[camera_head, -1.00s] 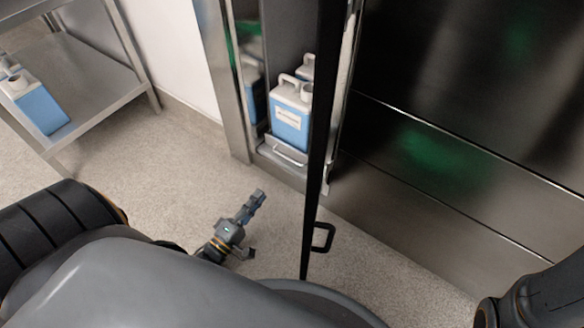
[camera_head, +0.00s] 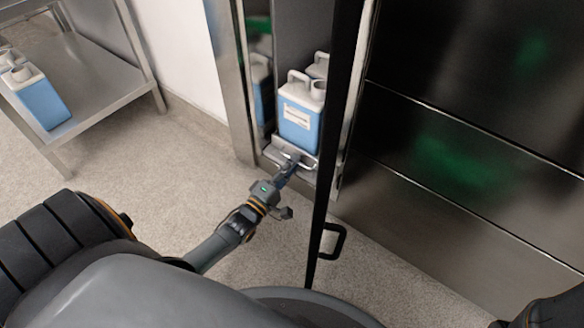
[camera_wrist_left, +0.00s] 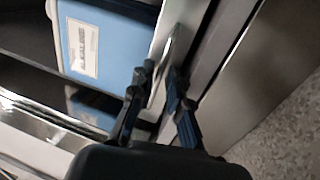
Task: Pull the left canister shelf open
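The left canister shelf (camera_head: 268,152) is a low metal tray inside the open cabinet, with a bar handle (camera_head: 309,167) on its front. A blue and white canister (camera_head: 299,115) with a label stands upright on it. My left gripper (camera_head: 289,164) has its fingertips at the handle. In the left wrist view, the fingers (camera_wrist_left: 160,75) stand a little apart, one on each side of the bar handle (camera_wrist_left: 170,52); firm contact cannot be made out. The labelled canister (camera_wrist_left: 95,45) is just beyond. My right gripper is not in view.
A narrow dark door (camera_head: 330,150) with a black handle (camera_head: 334,240) stands open just right of the shelf. A steel rack (camera_head: 100,80) with a blue canister (camera_head: 38,95) is at the left. The floor before the cabinet is clear.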

